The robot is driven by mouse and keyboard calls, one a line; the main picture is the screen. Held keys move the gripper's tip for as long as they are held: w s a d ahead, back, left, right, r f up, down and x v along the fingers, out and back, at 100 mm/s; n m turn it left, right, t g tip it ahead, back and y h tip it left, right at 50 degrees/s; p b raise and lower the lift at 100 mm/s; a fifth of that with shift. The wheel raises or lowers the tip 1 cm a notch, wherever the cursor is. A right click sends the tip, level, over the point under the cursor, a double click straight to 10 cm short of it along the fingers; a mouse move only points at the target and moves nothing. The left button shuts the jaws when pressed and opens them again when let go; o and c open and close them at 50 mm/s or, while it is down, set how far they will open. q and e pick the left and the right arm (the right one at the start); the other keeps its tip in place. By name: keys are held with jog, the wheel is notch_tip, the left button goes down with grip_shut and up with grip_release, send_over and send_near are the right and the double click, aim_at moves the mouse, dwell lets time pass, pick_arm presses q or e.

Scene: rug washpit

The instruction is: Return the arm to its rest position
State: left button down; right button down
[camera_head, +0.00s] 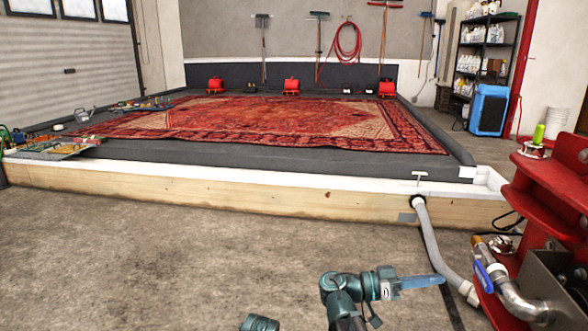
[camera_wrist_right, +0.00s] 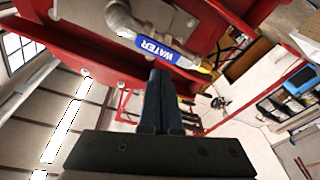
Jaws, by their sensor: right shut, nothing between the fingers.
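My right arm comes up from the bottom of the head view, with its right gripper (camera_head: 425,283) pointing right above the concrete floor. The gripper is shut and empty. In the right wrist view its two dark fingers (camera_wrist_right: 160,98) lie together with nothing between them. Beyond the fingertips in that view is a blue valve handle (camera_wrist_right: 152,47) marked WATER; in the head view the handle (camera_head: 485,276) sits right of the gripper, apart from it. A small teal part of mine shows at the bottom edge; my left gripper is not in view.
A red stand (camera_head: 545,200) with metal pipework is close on the right. A grey hose (camera_head: 432,240) runs from the wooden-sided wash pit (camera_head: 250,194) towards it. A red patterned rug (camera_head: 260,118) lies in the pit. The concrete floor (camera_head: 150,260) at left is clear.

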jog(key=s+a+f+n+t+y+p, duration=0.25)
jog(key=a+f+n+y, duration=0.6)
jog(key=f, duration=0.45)
jog(key=s+a+f+n+y+p, duration=0.1)
jog(key=s+a+f+n+y, duration=0.15)
jog(key=a, duration=0.35)
jog(key=s+a+f+n+y+p, duration=0.1)
jog(key=a+f+n+y, duration=0.1)
jog(key=a+n+y, duration=0.3)
jog(key=s+a+f+n+y, duration=0.2)
jog(key=a, duration=0.6)
notch_tip(320, 180, up, 38)
jog(key=p, duration=3.8)
jog(key=shift+s+a+g, duration=0.35)
jog(key=shift+a, duration=0.05)
jog(key=shift+d+f, duration=0.1)
